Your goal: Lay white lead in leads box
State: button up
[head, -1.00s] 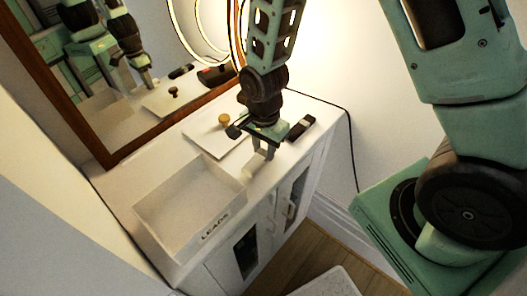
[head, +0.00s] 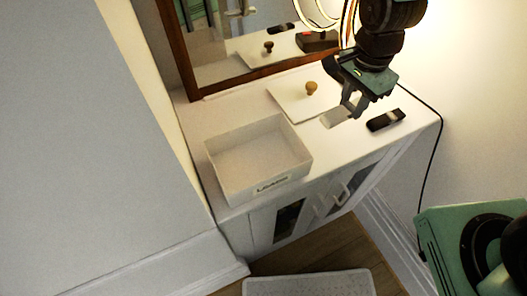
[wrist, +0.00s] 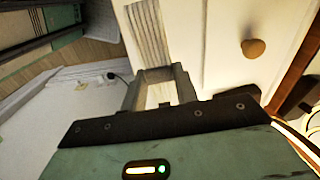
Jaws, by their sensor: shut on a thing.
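My gripper (head: 350,108) is over the white cabinet top, to the right of the leads box. It is shut on the white lead (head: 334,118), a pale flat bundle that sticks out to the left of the fingers. In the wrist view my gripper (wrist: 160,74) shows its fingers, and the pale ribbed lead (wrist: 149,32) runs upward beyond them. The gap between lead and cabinet top is hard to judge. The leads box (head: 271,187) is a white open tray with a LEADS label on its front; its visible inside looks empty.
A white panel with a round wooden knob (head: 311,88) lies behind the gripper. A black object (head: 386,120) lies to its right. The white cabinet (head: 330,175) has a framed mirror (head: 190,72) behind it. A black cord hangs at the right.

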aim_at(240, 172)
jog(key=k+j+u, duration=0.1)
jog(key=u, duration=0.65)
jog(key=k+j, duration=0.05)
